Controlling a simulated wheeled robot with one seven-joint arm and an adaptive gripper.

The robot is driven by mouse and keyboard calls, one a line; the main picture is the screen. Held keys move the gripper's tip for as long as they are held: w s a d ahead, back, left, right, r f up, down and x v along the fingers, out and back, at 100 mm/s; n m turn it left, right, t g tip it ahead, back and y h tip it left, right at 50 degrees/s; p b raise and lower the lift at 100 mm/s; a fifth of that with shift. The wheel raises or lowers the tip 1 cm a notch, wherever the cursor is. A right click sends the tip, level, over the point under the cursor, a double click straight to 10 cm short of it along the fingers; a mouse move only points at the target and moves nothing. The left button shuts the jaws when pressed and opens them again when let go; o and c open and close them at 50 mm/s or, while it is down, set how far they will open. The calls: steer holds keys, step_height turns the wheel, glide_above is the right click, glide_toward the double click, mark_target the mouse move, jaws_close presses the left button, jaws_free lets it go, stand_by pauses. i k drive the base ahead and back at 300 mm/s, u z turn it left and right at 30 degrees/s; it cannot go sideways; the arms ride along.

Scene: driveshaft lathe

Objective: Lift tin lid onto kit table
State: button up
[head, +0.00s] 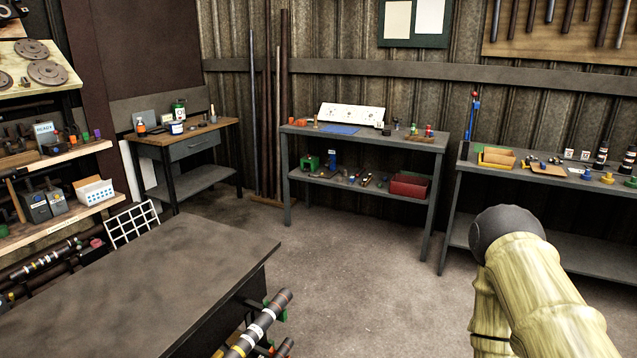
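I cannot make out a tin lid for certain. A small white-and-blue tin (176,128) stands on the wooden-topped table (160,138) at the back left, among bottles and small items. Whether a lid is on it is too small to tell. No table is clearly marked as the kit table. A grey table (415,143) at the back middle carries a blue mat (340,129), a white board and small parts. Another grey table (480,160) at the right also carries small parts. My arm shows at the lower right; my gripper is not in view.
A large dark table (160,270) fills the lower left, with banded shafts (265,322) at its right end. Shelves (60,155) with boxes and tools stand at the far left. Tall bars (283,100) lean on the back wall. The middle concrete floor (350,265) is clear.

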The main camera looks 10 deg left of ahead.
mark_target(174, 129)
steer(key=z, duration=0.05)
steer(key=i, duration=3.5)
steer(key=u, duration=0.5)
steer(key=i, duration=1.95)
steer(key=u, duration=1.45)
steer(key=i, duration=1.7)
steer(key=u, duration=0.75)
